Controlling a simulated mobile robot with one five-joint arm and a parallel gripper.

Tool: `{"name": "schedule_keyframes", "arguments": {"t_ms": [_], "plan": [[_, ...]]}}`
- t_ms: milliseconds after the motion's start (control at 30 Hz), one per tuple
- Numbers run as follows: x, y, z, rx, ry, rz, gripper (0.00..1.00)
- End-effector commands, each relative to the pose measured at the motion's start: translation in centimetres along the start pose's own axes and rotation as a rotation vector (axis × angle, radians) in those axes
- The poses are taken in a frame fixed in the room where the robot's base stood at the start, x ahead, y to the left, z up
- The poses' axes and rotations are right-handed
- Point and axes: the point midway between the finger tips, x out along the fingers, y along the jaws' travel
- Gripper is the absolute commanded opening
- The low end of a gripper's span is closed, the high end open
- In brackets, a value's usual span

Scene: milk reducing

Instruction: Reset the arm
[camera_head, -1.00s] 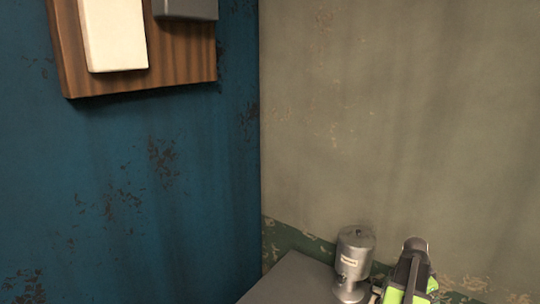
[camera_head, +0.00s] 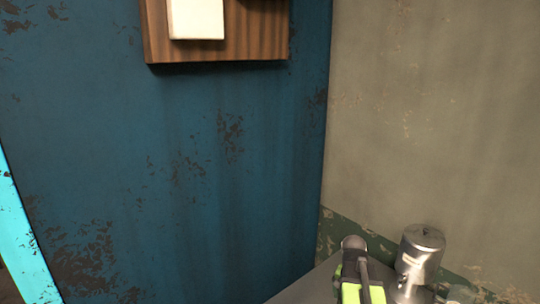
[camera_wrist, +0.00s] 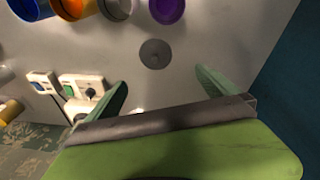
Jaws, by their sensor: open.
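My gripper (camera_wrist: 163,90) shows in the wrist view as two green fingers spread apart. It is open, and nothing is between the fingers. They are over a grey surface with a dark round spot (camera_wrist: 155,54). In the head view, my green and black arm shows at the bottom edge, just left of a metal canister (camera_head: 420,258); the fingers cannot be made out there.
Several coloured cups, one of them purple (camera_wrist: 167,8), stand at the wrist view's top edge. White sockets (camera_wrist: 82,87) are at its left. In the head view, a wooden board (camera_head: 218,40) hangs on the blue wall (camera_head: 180,130). A grey tabletop (camera_head: 310,288) is below.

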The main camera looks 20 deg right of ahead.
Motion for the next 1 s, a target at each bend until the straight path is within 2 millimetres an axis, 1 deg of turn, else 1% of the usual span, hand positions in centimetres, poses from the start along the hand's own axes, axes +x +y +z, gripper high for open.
{"name": "schedule_keyframes", "arguments": {"t_ms": [33, 67, 100, 167, 200, 267, 300, 400, 500, 567, 1000], "plan": [[1.0, -3.8, 2.9, -0.113, -0.012, -0.02, 0.98], [1.1, -5.9, 4.6, -0.183, -0.021, -0.032, 0.98], [1.1, -8.6, 6.9, -0.278, -0.034, -0.048, 0.98], [1.2, -12.3, 10.6, -0.42, -0.051, -0.072, 0.98], [1.3, -14.3, 13.1, -0.51, -0.063, -0.086, 0.98], [1.2, -17.0, 16.6, -0.634, -0.077, -0.106, 0.98], [1.2, -18.4, 18.7, -0.707, -0.086, -0.117, 0.98], [1.0, -20.7, 22.7, -0.843, -0.102, -0.138, 0.98], [0.8, -21.5, 24.4, -0.91, -0.111, -0.148, 0.98], [0.7, -21.7, 24.8, -0.925, -0.113, -0.15, 0.98], [0.7, -21.7, 24.7, -0.922, -0.113, -0.15, 0.98]]}}
